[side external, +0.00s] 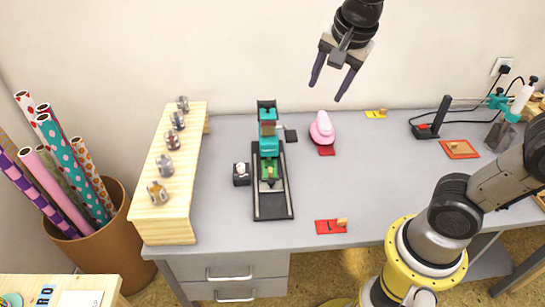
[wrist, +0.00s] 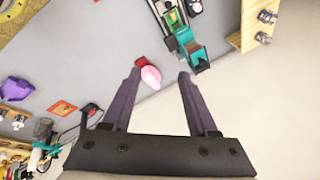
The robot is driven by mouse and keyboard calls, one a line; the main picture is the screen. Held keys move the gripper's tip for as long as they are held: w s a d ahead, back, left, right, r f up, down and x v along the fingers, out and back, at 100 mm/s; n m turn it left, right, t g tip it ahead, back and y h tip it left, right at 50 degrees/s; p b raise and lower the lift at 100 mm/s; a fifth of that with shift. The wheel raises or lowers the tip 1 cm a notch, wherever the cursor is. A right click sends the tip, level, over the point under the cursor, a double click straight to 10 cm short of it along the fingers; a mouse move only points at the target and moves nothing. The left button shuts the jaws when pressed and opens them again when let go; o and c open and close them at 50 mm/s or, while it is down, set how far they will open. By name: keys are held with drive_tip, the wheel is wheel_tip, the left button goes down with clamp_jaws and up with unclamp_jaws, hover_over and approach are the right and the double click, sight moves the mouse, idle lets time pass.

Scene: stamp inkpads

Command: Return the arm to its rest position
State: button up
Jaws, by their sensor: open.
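My gripper (side external: 333,84) is raised high above the back of the desk in the side view, with its purple fingers spread apart and nothing between them. In the wrist view my gripper (wrist: 159,73) also shows open, its two purple fingers apart. Below and beyond it lie the grey desk (side external: 370,190) and the things on it. The gripper touches nothing.
A pink rounded object (side external: 321,128) sits at the desk's back by a red pad. A teal press (side external: 268,140) stands on a black rail. A wooden shelf (side external: 165,215) holds several small metal items at left. A black-handled tool (side external: 437,117) stands right. The desk's middle right is clear.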

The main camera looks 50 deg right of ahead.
drive_tip(key=s+f+n+t+y, duration=0.1)
drive_tip(key=s+f+n, duration=0.1)
drive_tip(key=s+n, duration=0.5)
drive_tip(key=s+a+f+n+y, duration=0.1)
drive_tip(key=s+f+n, duration=0.1)
drive_tip(key=s+n, duration=0.4)
drive_tip(key=n, duration=0.3)
drive_tip(key=shift+s+a+f+t, duration=0.25)
drive_tip(key=shift+s+f+t, duration=0.15)
